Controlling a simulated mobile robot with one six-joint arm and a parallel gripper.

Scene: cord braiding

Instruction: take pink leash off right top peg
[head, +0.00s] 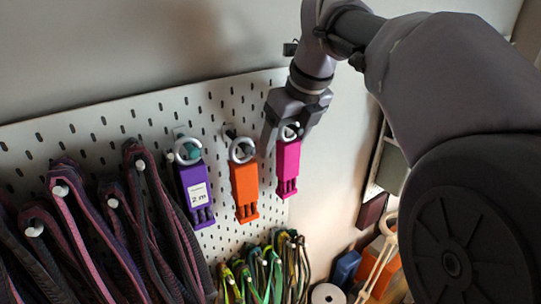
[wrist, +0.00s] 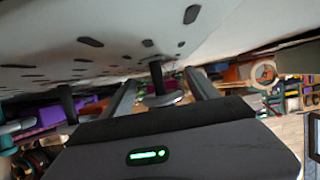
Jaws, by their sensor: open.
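The pink leash (head: 288,166) hangs by its pale ring (head: 291,132) at the right top peg of the white pegboard. My gripper (head: 287,133) is at that ring, with one finger to its left and one to its right. In the wrist view my gripper (wrist: 160,88) is open, and the dark peg (wrist: 156,76) with a grey ring (wrist: 165,99) shows between the fingers. I cannot tell whether the fingers touch the ring. The peg is mostly hidden in the head view.
An orange leash (head: 244,190) hangs just left, then a purple leash (head: 196,192) with a white label. Dark straps (head: 95,220) fill the board's left side. Coloured cords (head: 262,268) hang below. Shelf items (head: 346,266) stand at lower right. Bare wall lies right of the board.

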